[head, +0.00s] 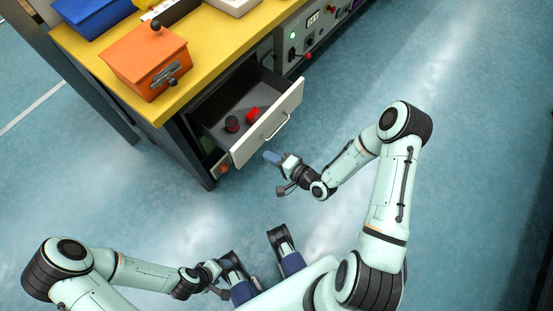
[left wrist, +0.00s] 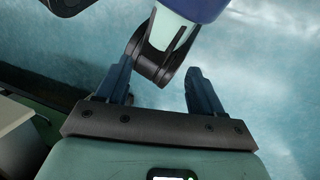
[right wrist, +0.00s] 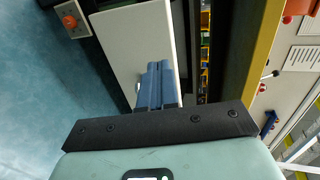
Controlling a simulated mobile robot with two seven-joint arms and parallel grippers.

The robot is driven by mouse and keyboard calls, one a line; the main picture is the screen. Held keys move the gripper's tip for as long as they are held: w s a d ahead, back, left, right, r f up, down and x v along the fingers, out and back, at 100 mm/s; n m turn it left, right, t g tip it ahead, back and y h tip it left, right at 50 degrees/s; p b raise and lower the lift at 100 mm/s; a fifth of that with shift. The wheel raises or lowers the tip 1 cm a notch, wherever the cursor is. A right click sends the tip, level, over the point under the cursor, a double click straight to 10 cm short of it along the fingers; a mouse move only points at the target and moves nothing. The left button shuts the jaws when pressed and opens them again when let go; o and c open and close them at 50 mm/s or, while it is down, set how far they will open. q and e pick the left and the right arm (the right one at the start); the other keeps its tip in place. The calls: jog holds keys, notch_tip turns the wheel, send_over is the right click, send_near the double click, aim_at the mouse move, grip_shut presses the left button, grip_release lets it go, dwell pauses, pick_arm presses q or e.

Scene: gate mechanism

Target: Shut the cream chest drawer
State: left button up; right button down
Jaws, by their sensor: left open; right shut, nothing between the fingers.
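The cream chest drawer (head: 270,123) is pulled well out of the bench, showing its grey inside. Its cream front has a bar handle. Two red items (head: 252,113) lie in it. My right gripper (head: 272,157) is shut and empty, just outside the drawer front near its lower edge. In the right wrist view the shut blue fingers (right wrist: 158,72) overlap the cream front panel (right wrist: 130,40); I cannot tell whether they touch. My left gripper (left wrist: 161,88) is open and empty, low beside my own body, far from the drawer.
The yellow-topped bench (head: 85,50) carries an orange box (head: 148,62) with a latch, a blue box (head: 93,14) and other items. A control panel (head: 312,30) with knobs is right of the drawer. The blue-green floor before the drawer is clear except for my arms.

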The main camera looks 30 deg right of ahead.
aim_at(245, 142)
jog(key=x, duration=0.5)
jog(key=b+x, duration=0.1)
jog(key=x, duration=0.1)
jog(key=shift+w+a+r, duration=0.1)
jog(key=shift+w+r, duration=0.15)
jog(key=shift+w, duration=0.2)
pick_arm(q)
jog(key=shift+w+a+f+t, duration=0.15)
jog(key=shift+w+a+f, duration=0.1)
jog(key=shift+w+f, duration=0.25)
jog(key=shift+w+a+f+t, duration=0.2)
jog(key=shift+w+f, duration=0.15)
jog(key=shift+w, duration=0.2)
pick_arm(e)
jog(key=shift+w+a, duration=0.15)
jog(key=shift+w, duration=0.3)
